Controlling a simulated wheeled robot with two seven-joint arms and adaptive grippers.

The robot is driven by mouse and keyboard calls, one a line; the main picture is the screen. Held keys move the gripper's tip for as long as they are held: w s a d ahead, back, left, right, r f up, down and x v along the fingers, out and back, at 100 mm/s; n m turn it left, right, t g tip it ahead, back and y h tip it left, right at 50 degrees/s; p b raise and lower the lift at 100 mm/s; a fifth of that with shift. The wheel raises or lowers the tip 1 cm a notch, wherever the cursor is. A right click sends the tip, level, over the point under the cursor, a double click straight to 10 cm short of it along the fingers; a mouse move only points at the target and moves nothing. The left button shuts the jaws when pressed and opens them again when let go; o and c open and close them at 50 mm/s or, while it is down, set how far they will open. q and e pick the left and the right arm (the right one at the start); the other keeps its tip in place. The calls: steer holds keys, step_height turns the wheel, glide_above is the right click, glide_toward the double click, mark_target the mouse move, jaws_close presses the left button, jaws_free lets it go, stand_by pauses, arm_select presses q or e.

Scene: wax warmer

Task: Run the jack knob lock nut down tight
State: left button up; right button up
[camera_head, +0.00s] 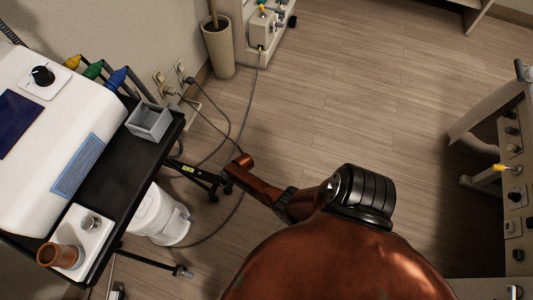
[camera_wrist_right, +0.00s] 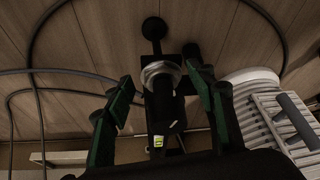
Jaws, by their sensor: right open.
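In the right wrist view, my right gripper (camera_wrist_right: 160,80) is open, its green-padded fingers on either side of a dark upright fitting. A silvery ring-shaped nut (camera_wrist_right: 161,70) sits on this fitting between the fingertips, with visible gaps on both sides. A round black knob (camera_wrist_right: 154,28) shows beyond it. A yellow-green label (camera_wrist_right: 158,141) is on the dark body nearer the camera. In the head view, my right arm reaches left to the black cart's foot, where a similar label (camera_head: 188,169) shows; the nut and fingers are too small to tell there. My left gripper is out of view.
The black cart (camera_head: 135,185) carries a white warmer (camera_head: 50,120), a grey tray (camera_head: 150,121) and a brown cup (camera_head: 60,256). A white bin (camera_head: 160,216) stands beside the cart's foot. Cables (camera_head: 225,125) run over the floor nearby. The wooden floor (camera_head: 350,90) is clear beyond.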

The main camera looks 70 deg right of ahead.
steer(key=n, duration=0.1)
steer(key=n+b, duration=0.1)
steer(key=shift+d+f+n+g+y+b, duration=0.2)
steer(key=shift+d+n+g+y+b, duration=0.1)
steer(key=shift+n+g+y, duration=0.1)
arm_select(q)
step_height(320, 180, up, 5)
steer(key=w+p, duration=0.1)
steer(key=p, duration=0.5)
arm_select(e)
steer(key=w+v, duration=0.1)
steer(key=v, duration=0.8)
steer(key=s+f+m+h+b, duration=0.15)
steer(key=s+f+b, duration=0.5)
steer(key=s, duration=0.75)
arm_select(q)
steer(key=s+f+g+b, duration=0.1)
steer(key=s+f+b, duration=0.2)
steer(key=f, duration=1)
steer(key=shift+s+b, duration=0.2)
steer(key=shift+b, duration=0.5)
arm_select(e)
steer(key=s+a+r+m+t+y, duration=0.1)
steer(key=s+a+r+m+t, duration=0.1)
steer(key=s+a, duration=1.1)
step_height(320, 180, up, 2)
steer(key=a+m, duration=0.1)
steer(key=a, duration=0.1)
steer(key=shift+a+r, duration=0.2)
steer(key=shift+a, duration=0.2)
